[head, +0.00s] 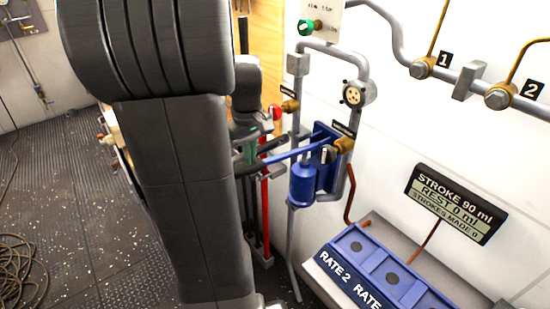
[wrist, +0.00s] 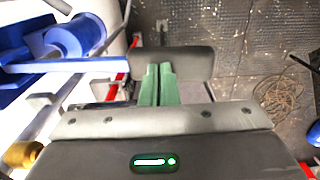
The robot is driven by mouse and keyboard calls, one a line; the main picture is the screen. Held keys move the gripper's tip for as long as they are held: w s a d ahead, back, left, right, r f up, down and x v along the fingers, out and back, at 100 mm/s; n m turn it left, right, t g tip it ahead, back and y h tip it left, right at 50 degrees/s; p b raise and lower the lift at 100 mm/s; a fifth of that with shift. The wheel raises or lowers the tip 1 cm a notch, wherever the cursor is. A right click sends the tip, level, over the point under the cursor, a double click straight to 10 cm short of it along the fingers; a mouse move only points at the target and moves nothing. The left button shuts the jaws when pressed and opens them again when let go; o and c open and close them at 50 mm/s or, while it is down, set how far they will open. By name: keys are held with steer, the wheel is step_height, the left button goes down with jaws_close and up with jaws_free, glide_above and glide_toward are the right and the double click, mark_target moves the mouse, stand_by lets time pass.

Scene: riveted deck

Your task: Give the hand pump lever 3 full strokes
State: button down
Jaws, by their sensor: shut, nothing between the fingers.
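The hand pump (head: 304,184) is a blue cylinder on a blue wall plate, in the middle of the head view. Its blue lever (head: 292,154) sticks out to the left, sloping slightly down toward my gripper (head: 248,152). In the wrist view the lever (wrist: 70,66) comes in from the left and its end lies beside my gripper (wrist: 158,72). The green fingers are together with nothing between them. I cannot tell whether the gripper touches the lever. The display (head: 453,203) reads STROKE 90 ml, REST 0 ml, STROKES MADE 0.
A blue tray (head: 357,244) labelled RATE 2 stands below the pump. Grey pipes, a round gauge (head: 353,95) and brass fittings (head: 344,145) surround it. A red upright bar (head: 265,205) stands behind my gripper. A coiled cable (head: 15,270) lies on the open deck at left.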

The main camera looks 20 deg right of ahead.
steer(key=shift+f+b, duration=3)
steer(key=shift+f, duration=2.05)
step_height(320, 180, up, 12)
steer(key=p, duration=1)
steer(key=shift+r, duration=0.1)
step_height(320, 180, down, 12)
steer(key=b, duration=0.8)
step_height(320, 180, up, 12)
steer(key=p, duration=1)
steer(key=shift+r+p, duration=1.7)
steer(key=shift+r, duration=0.7)
